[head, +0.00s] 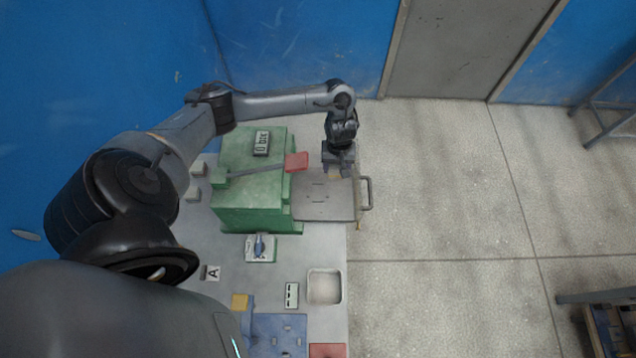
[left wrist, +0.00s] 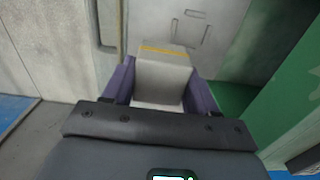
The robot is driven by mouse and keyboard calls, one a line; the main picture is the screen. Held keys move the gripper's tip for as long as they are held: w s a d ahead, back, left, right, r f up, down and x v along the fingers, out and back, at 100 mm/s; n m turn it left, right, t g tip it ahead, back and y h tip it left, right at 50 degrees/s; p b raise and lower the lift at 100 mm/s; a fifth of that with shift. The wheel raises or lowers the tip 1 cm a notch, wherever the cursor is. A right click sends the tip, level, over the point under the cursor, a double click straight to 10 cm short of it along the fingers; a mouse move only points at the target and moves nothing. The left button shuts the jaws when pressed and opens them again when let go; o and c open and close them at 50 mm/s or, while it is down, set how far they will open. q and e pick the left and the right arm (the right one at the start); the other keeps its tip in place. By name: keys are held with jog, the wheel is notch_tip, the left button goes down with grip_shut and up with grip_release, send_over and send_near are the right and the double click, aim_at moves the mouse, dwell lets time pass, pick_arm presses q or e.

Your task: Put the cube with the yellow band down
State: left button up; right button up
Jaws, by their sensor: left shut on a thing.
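My left gripper (head: 338,170) is shut on a pale cube (left wrist: 160,82) with a yellow band along its far top edge. In the left wrist view the cube sits between the two purple fingers. In the head view the cube is mostly hidden under the gripper. The gripper is over the far part of a grey plate (head: 322,207) with a handle, beside the green box. I cannot tell whether the cube touches the plate. My right gripper is not in view.
The green box (head: 252,190) carries a lever with a red end (head: 297,161), close to my left gripper. A white tray (head: 324,299), a blue fixture (head: 272,335) and a yellow block (head: 239,301) are nearer. Right of the plate the table ends, with floor beyond.

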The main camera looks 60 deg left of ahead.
pick_arm(q)
jog(key=s+f+b, duration=0.1)
jog(key=s+f, duration=0.1)
jog(key=s+a+f+b, duration=0.1)
jog(key=f, duration=0.2)
jog(key=s+f+b, duration=0.1)
jog(key=s+f, duration=0.1)
jog(key=f, duration=0.1)
jog(key=shift+s+a+f, duration=0.2)
jog(key=shift+s+a, duration=0.1)
jog(key=shift+a, duration=0.05)
jog(key=shift+f+b, duration=0.7)
jog(key=shift+f, duration=1.2)
jog(key=o, duration=1.1)
